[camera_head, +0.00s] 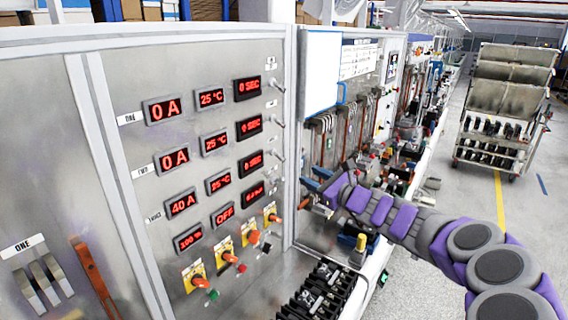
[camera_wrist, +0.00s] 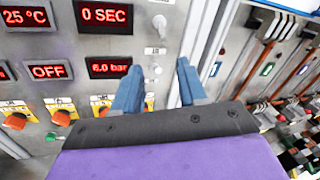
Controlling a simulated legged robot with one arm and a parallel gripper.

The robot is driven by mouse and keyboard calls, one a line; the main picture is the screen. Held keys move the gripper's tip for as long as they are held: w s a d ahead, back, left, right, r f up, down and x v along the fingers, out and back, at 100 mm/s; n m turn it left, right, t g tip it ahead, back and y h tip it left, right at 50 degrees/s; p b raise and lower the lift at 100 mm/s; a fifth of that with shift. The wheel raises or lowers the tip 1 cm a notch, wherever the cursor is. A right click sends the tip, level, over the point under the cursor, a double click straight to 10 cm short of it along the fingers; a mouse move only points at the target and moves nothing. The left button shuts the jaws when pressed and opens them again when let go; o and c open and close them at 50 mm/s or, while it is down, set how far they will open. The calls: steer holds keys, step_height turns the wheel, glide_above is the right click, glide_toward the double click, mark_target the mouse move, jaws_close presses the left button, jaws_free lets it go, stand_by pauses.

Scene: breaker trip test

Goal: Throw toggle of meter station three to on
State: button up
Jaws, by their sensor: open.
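The grey meter panel (camera_head: 225,65) carries rows of red displays tagged ONE, TWO and THREE. Small metal toggles line the panel's right edge; the one beside the third row (camera_head: 279,155) appears in the wrist view (camera_wrist: 158,22) above a small label. Another toggle (camera_wrist: 155,72) sits below that label. Their exact lever positions are too small to tell. My gripper (camera_head: 312,178) is open and empty, right of the panel; its blue fingers (camera_wrist: 158,82) overlap the lower toggle's area in the wrist view, apparently without contact.
Orange and red knobs on yellow plates (camera_head: 223,250) stand below the displays. A white panel edge (camera_head: 290,120) runs beside the toggles. Busbars and other bench equipment (camera_head: 345,135) lie to the right. A wheeled cart (camera_head: 500,105) stands farther back on open floor.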

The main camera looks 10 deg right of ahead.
mark_target(283, 161)
steer(key=x, duration=1.2)
steer(key=shift+r, duration=0.1)
steer(key=shift+w+d, duration=0.1)
steer(key=shift+d, duration=0.45)
steer(key=shift+c, duration=1)
steer(key=shift+a, duration=0.3)
steer(key=c, duration=0.4)
jaws_close()
